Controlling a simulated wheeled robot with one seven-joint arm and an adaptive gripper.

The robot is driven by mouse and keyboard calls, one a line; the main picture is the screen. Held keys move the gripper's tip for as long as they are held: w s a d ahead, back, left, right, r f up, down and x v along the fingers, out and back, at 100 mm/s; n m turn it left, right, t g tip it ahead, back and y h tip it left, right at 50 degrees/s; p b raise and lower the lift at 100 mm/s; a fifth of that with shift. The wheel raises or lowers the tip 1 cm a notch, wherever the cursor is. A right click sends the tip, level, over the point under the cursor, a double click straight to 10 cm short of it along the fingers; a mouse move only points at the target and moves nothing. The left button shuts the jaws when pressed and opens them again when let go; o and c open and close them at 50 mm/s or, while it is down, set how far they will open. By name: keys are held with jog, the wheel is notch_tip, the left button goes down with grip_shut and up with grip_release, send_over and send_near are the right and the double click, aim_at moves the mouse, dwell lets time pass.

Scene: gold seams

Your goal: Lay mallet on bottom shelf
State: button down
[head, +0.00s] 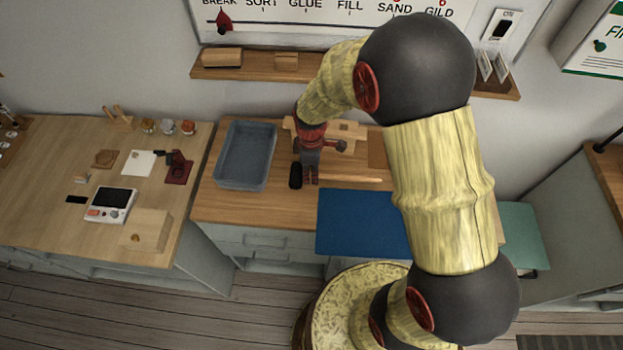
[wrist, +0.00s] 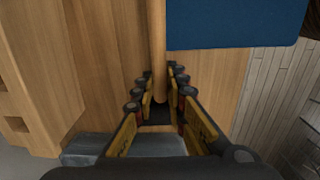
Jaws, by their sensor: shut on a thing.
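The mallet lies along the wooden bench, its dark head (head: 295,175) just left of my gripper (head: 311,182) and its pale handle (head: 350,179) reaching right. My gripper points down and is shut on the handle close to the head. In the wrist view the handle (wrist: 158,45) runs between the fingers of my gripper (wrist: 162,90). The head cannot be made out clearly there. I cannot tell whether the mallet touches the bench top. I cannot tell which surface is the bottom shelf.
A grey-blue tray (head: 221,179) stands left of the mallet. A blue mat (head: 355,225) lies at the front right, and a wooden rack (head: 350,132) stands behind. A wall shelf (head: 260,74) is above. The left bench (head: 50,215) holds several small items.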

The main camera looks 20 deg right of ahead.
jog(key=shift+w+d+f+b, duration=0.15)
jog(key=shift+f+b, duration=0.1)
jog(key=shift+f, duration=0.65)
jog(key=shift+w+f+b, duration=0.15)
jog(key=shift+f+b, duration=0.1)
jog(key=shift+f, duration=0.65)
jog(key=shift+f, duration=0.2)
jog(key=c, duration=1.9)
grip_release()
jog(key=shift+o, duration=0.5)
